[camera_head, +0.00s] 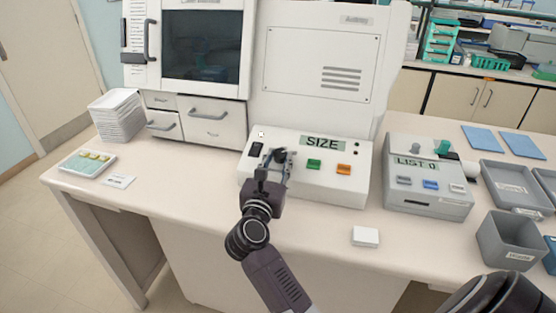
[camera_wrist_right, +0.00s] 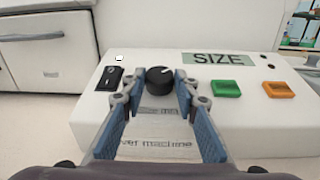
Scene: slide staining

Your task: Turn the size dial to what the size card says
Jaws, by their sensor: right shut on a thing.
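The size dial is a round black knob (camera_wrist_right: 159,78) on the sloping top of a white machine (camera_head: 318,187). In the wrist view a white mark shows near its upper right edge. My right gripper (camera_head: 276,157) has its blue-padded fingers on both sides of the knob, shut on it; it shows from behind in the wrist view (camera_wrist_right: 159,88). The machine's display (camera_wrist_right: 219,58) reads "SIZE". A small white card (camera_head: 118,181) lies at the table's left; its print is too small to read, so I cannot tell whether it is the size card. My left gripper is not in view.
Beside the dial are a black switch (camera_wrist_right: 108,78), a green button (camera_wrist_right: 226,88) and an orange button (camera_wrist_right: 278,89). A grey machine (camera_head: 428,197) stands to the right, near grey trays (camera_head: 496,189). A white block (camera_head: 365,236) lies in front. The front left table is clear.

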